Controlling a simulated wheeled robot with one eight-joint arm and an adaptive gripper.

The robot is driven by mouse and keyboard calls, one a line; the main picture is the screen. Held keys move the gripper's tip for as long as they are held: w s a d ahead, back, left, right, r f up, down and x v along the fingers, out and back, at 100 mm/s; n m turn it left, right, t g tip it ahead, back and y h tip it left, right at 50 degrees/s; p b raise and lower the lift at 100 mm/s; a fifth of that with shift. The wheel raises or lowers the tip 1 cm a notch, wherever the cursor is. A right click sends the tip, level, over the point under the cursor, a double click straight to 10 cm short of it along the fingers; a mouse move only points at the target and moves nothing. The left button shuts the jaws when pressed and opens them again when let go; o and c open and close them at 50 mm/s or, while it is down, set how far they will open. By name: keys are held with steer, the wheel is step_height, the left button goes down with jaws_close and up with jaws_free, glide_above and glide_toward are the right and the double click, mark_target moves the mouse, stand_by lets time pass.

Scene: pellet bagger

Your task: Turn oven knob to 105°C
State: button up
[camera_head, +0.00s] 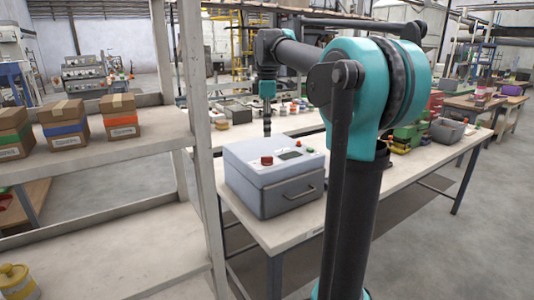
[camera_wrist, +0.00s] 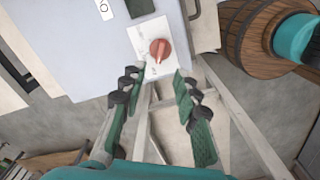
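The oven is a light grey box (camera_head: 262,188) with a handle on its front, standing on the table. A red knob (camera_head: 267,160) sits on its top beside a dark display. In the wrist view the red knob (camera_wrist: 159,50) sits on a white dial plate (camera_wrist: 146,35). The dial marks are too small to read. My gripper (camera_wrist: 160,77) is open and empty, its two green fingers spread, with the knob just beyond the fingertips and roughly between them. No contact with the knob shows. In the head view my gripper (camera_head: 267,128) hangs at the oven's back edge.
A shelf rack (camera_head: 100,147) with several cardboard boxes stands at the left. Its upright post (camera_head: 198,130) is close to the oven. Several small items lie on the table (camera_head: 400,178) behind and right of the oven. A wooden barrel (camera_wrist: 262,35) shows in the wrist view.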

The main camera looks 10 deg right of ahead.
mark_target(267, 160)
step_height(267, 160, down, 10)
steer(key=shift+r, duration=0.25)
jaws_close()
stand_by(0.3)
